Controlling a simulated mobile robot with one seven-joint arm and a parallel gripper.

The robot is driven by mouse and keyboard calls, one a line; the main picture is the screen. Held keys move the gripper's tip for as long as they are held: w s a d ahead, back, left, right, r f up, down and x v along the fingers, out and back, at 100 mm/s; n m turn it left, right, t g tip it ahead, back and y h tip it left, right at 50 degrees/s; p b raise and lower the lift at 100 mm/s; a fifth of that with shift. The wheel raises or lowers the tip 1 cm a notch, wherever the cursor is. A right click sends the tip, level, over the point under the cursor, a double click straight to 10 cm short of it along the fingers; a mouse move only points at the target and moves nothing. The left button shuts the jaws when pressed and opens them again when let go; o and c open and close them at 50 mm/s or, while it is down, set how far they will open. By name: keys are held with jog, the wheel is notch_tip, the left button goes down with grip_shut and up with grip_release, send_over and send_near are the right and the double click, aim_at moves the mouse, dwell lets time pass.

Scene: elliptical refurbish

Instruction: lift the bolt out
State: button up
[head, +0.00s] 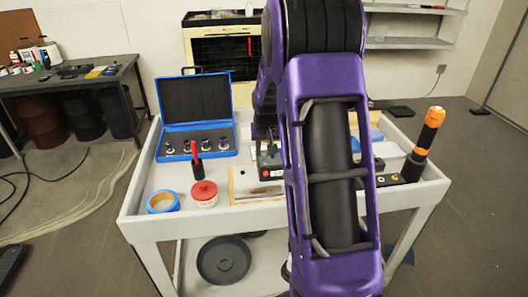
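I cannot pick out the bolt for certain. An open blue case (197,151) on the cart holds several small metal-and-dark pieces (186,146) upright in its foam. A black block with a red spot (270,168) stands near the middle of the cart, partly behind my purple arm. The end of my arm comes down behind the large near link, above or beside this block. My gripper (264,143) is small, dark and mostly hidden there, so its fingers and anything between them do not show clearly.
On the cart (140,207) are a blue tape roll (162,202), a red-lidded tin (204,193), a red-handled tool (196,158) and an orange-and-black tool (427,140) standing upright at right. A dark round pan (224,260) lies on the lower shelf.

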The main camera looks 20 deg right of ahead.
jog(key=shift+w+f, duration=0.1)
jog(key=shift+f, duration=0.25)
grip_shut()
jog(key=shift+r, duration=0.2)
jog(key=shift+r+p, duration=0.8)
jog(key=shift+r, duration=0.3)
jog(key=shift+r, duration=0.15)
jog(key=shift+r+p, duration=1.2)
jog(key=shift+r, duration=0.7)
